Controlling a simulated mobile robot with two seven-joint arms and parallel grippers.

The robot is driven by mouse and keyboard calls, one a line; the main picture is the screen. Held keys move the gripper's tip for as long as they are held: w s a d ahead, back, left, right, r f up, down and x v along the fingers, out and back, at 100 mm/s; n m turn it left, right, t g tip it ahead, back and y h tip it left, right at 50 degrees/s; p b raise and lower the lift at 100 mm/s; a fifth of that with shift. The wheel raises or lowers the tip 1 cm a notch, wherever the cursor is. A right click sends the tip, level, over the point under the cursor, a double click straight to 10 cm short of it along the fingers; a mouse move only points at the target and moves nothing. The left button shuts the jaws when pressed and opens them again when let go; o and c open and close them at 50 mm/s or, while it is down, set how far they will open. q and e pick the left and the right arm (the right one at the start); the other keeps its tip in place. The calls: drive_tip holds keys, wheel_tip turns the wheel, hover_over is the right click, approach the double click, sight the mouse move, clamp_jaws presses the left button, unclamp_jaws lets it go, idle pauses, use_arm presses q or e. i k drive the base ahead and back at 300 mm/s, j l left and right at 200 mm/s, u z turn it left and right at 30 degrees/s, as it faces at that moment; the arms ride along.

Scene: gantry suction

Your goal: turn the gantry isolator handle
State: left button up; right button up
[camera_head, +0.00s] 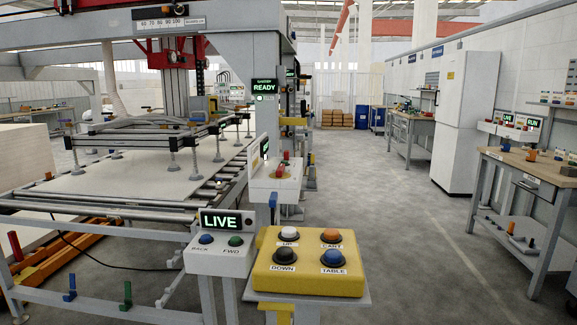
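A red handle (284,161) stands up from a yellow plate on a pale grey box (275,186) just right of the roller table. It looks like the isolator handle, but no label on it can be read. The gantry (210,35) spans the left side and carries a suction frame (150,135) with several cups over a pale sheet (130,178). Neither of my grippers is in view.
In front, a yellow box (310,285) has several buttons, including "DOWN" and "TABLE". Left of it, a grey panel (220,258) shows "LIVE" above blue and green buttons. A workbench (530,165) stands at right. The grey floor (400,220) between is clear.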

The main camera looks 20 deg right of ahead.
sight(280, 168)
drive_tip(key=i+l, duration=0.15)
drive_tip(key=l, duration=0.25)
drive_tip(key=i+l, duration=0.1)
drive_tip(key=l, duration=0.25)
drive_tip(key=i+l, duration=0.15)
drive_tip(key=l, duration=0.25)
drive_tip(key=i+l, duration=0.15)
drive_tip(key=l, duration=0.2)
drive_tip(key=i+l, duration=0.1)
drive_tip(key=l, duration=0.3)
drive_tip(key=i+l, duration=0.15)
drive_tip(key=l, duration=0.2)
drive_tip(key=i+l, duration=0.15)
drive_tip(key=l, duration=0.25)
drive_tip(key=i+l, duration=0.1)
drive_tip(key=l, duration=0.3)
